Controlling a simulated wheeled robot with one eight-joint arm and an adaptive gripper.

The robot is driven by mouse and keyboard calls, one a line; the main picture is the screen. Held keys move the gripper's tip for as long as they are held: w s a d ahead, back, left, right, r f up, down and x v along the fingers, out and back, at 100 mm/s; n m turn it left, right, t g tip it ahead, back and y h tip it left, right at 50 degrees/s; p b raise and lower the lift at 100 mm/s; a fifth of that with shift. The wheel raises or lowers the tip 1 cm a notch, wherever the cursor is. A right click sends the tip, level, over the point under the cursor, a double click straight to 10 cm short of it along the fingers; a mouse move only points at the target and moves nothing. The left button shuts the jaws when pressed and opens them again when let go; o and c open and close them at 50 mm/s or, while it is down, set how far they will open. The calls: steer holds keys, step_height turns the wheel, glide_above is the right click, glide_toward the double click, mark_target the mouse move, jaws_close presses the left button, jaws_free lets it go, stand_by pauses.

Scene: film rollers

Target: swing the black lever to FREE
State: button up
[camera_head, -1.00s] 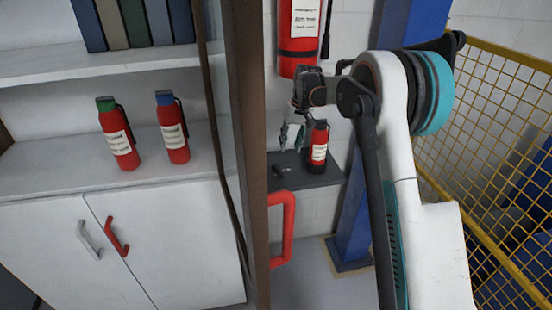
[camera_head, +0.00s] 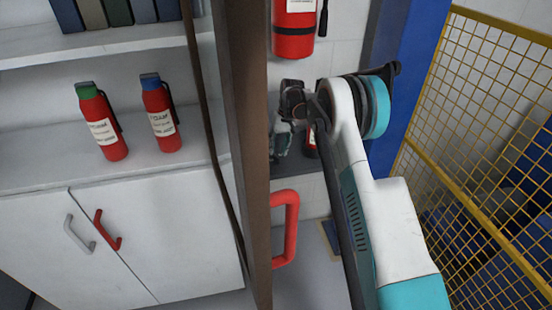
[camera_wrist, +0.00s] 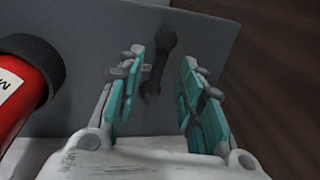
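The black lever (camera_wrist: 153,72) is on a dark grey panel in the wrist view. Its round knob points up in the picture and its lower end is at the pivot. A small pale mark beside it is too small to read. My gripper (camera_wrist: 163,60) is open, with one teal-padded finger on each side of the lever. Gaps show on both sides, so neither finger appears to touch it. In the head view my gripper (camera_head: 279,145) is over the small grey shelf (camera_head: 300,180), and I cannot make out the lever there.
A red extinguisher (camera_wrist: 22,85) stands left of the fingers in the wrist view; my arm mostly hides it in the head view. A brown post (camera_head: 245,150) and red handle (camera_head: 291,230) are close by. A yellow mesh fence (camera_head: 480,140) stands right.

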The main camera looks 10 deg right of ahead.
mark_target(276, 157)
steer(key=shift+a+f+b, duration=0.25)
steer(key=shift+f, duration=0.9)
steer(key=shift+a+f+b, duration=0.2)
steer(key=shift+a+f, duration=0.05)
steer(key=shift+f, duration=0.9)
steer(key=c, duration=0.8)
jaws_close()
steer(key=shift+f, duration=0.1)
